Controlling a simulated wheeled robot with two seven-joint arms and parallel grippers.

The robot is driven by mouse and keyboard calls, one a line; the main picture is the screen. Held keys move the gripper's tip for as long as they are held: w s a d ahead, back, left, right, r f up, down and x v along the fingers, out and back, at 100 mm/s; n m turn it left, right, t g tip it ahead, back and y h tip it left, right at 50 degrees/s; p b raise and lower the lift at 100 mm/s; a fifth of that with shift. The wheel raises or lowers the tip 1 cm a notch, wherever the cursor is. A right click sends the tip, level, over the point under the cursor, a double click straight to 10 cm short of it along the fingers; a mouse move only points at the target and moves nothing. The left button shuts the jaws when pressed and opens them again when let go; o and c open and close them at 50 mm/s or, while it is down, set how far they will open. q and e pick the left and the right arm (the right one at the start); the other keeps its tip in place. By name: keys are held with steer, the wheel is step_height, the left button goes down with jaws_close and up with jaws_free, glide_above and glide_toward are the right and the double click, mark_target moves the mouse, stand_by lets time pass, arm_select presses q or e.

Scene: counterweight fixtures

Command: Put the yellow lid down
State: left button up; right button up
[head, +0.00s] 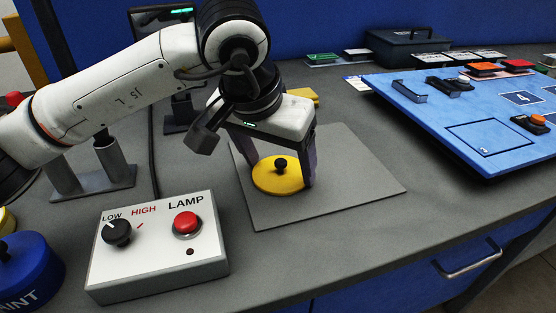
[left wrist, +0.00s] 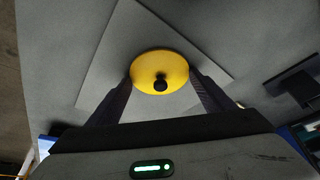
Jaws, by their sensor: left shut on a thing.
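The yellow lid (head: 268,180) is a round disc with a small black knob on top. My left gripper (head: 281,178) is shut on it, with one finger on each side of its rim. The lid is level and sits at or just above a grey square mat (head: 350,178); I cannot tell whether it touches. The left wrist view also shows the lid (left wrist: 150,66) between the two fingertips (left wrist: 160,76), with the mat (left wrist: 120,45) behind it. My right gripper is in neither view.
A white lamp box (head: 155,255) with a black dial and red button stands at the front left. A blue paint tin (head: 28,275) is at the left edge. A blue tilted board (head: 450,125) stands at the right. The mat's right part is clear.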

arm_select(q)
steer(key=shift+f, duration=0.15)
steer(key=o, duration=1)
steer(key=shift+r, duration=0.6)
steer(key=p+v, duration=0.1)
steer(key=v, duration=1)
steer(key=shift+s+r, duration=0.1)
steer(key=shift+s, duration=0.05)
